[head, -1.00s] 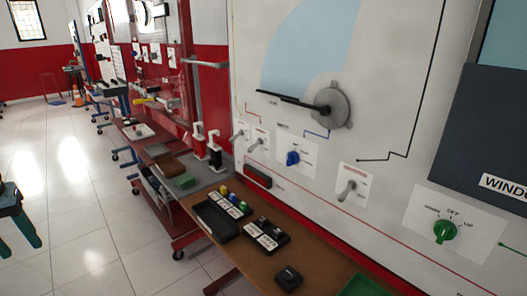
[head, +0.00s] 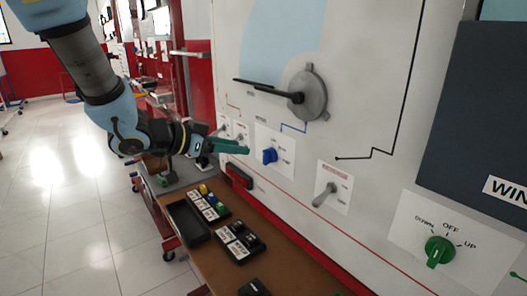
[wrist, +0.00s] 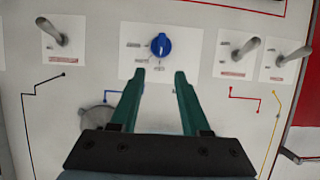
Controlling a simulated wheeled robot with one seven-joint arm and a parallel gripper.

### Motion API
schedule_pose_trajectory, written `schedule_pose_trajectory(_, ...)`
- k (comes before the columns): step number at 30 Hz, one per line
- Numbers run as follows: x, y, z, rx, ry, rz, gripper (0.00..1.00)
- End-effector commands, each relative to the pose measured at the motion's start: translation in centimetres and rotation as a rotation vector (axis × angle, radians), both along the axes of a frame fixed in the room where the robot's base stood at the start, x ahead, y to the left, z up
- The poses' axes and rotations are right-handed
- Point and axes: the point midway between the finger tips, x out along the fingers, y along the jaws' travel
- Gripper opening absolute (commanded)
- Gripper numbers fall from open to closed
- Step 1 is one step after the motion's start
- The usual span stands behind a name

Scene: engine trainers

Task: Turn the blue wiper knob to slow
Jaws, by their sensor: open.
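The blue wiper knob (head: 269,156) sits on a white label plate (head: 284,143) on the upright panel. In the wrist view the blue knob (wrist: 161,45) is beyond my fingertips, near the middle top, with small labels beside it that are too small to read. My gripper (head: 246,147) points at the panel just left of the knob in the head view. In the wrist view my gripper (wrist: 159,74) has its two green fingers apart, with nothing between them. The knob lies ahead of the gap, apart from the fingers.
Toggle switches flank the knob, one grey lever (head: 325,194) to its right in the head view. A green knob (head: 439,251) is farther right. The grey wiper motor (head: 308,92) with its black arm is above. A brown bench (head: 275,262) with switch boxes runs below.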

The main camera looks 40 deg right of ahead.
Motion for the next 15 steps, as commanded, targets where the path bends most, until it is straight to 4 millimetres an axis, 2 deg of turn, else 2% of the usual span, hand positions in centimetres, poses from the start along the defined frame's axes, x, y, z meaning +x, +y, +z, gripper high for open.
schedule_pose_trajectory(9,-0.4,-5.5,-2.2,0.002,0.001,-0.001,0.46)
schedule_pose_trajectory(15,-0.4,-7.5,-3.1,0.002,-0.001,0.001,0.46)
